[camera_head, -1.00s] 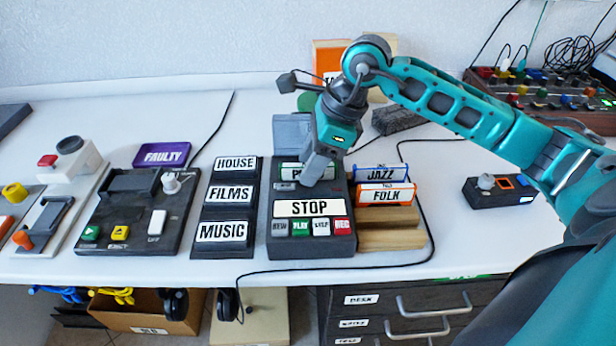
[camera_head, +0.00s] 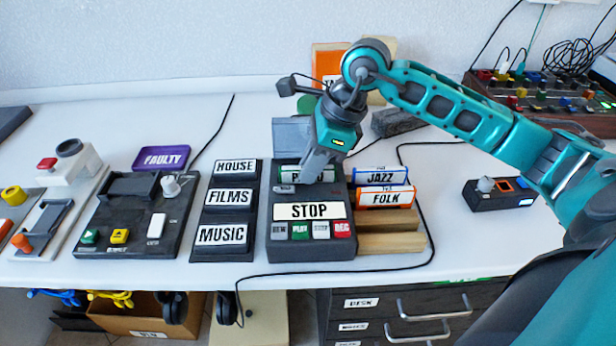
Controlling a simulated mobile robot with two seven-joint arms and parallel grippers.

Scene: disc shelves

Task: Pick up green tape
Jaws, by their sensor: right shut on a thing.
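The green tape (camera_head: 288,173) lies in the slot at the back of the dark tape player (camera_head: 312,240), behind its STOP label. Its label begins with P and the rest is covered. My right gripper (camera_head: 312,172) reaches down from above and is shut on the tape's right part. The fingertips are partly hidden by the gripper body. My left gripper does not show.
The blue JAZZ tape (camera_head: 381,176) and orange FOLK tape (camera_head: 386,196) lie on wooden steps close right of the player. The HOUSE, FILMS and MUSIC rack (camera_head: 224,226) stands close left. A purple FAULTY tray (camera_head: 161,158) lies further left. A black cable runs around the player.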

